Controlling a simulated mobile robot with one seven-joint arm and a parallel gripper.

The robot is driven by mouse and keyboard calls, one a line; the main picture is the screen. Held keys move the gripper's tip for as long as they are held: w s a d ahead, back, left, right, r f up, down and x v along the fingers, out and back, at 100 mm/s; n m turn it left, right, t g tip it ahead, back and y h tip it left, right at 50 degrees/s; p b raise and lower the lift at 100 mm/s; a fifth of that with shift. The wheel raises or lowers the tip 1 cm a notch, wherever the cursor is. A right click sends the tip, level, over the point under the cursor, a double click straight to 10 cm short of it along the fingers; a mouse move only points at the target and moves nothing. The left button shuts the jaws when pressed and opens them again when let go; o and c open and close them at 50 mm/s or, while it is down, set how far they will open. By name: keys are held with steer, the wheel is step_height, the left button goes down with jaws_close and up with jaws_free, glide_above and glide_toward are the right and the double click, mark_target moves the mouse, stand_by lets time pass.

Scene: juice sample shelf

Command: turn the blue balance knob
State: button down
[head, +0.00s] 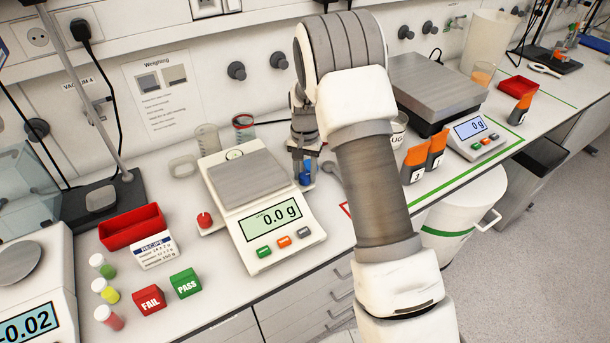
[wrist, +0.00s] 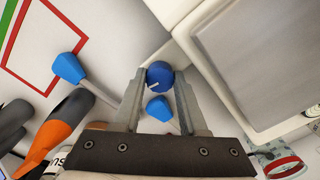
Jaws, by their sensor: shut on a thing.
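The blue balance knob (wrist: 160,74) is a round blue knob with a white mark. It sits between the two fingers of my gripper (wrist: 160,82) in the wrist view, with a finger on each side, and the gripper is shut on it. In the head view the knob (head: 305,179) shows low between my fingers (head: 304,168), at the right side of the white balance (head: 228,177). The balance has a steel plate and a display reading 0.0 g. It also shows at the upper right of the wrist view (wrist: 184,22). My fingers partly hide the knob in the head view.
A red knob (head: 205,220) is at the balance's left side. Glass beakers (head: 207,138) stand behind it. Orange-and-black bottles (head: 436,148) and a second scale (head: 435,88) are to the right. PASS (head: 186,284) and FAIL (head: 149,300) blocks lie in front left.

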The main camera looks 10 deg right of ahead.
mark_target(305, 175)
steer(key=shift+m, duration=1.5)
steer(key=c, duration=0.7)
jaws_free()
steer(key=shift+c, duration=0.2)
step_height(305, 175, up, 18)
steer(key=shift+f, duration=0.25)
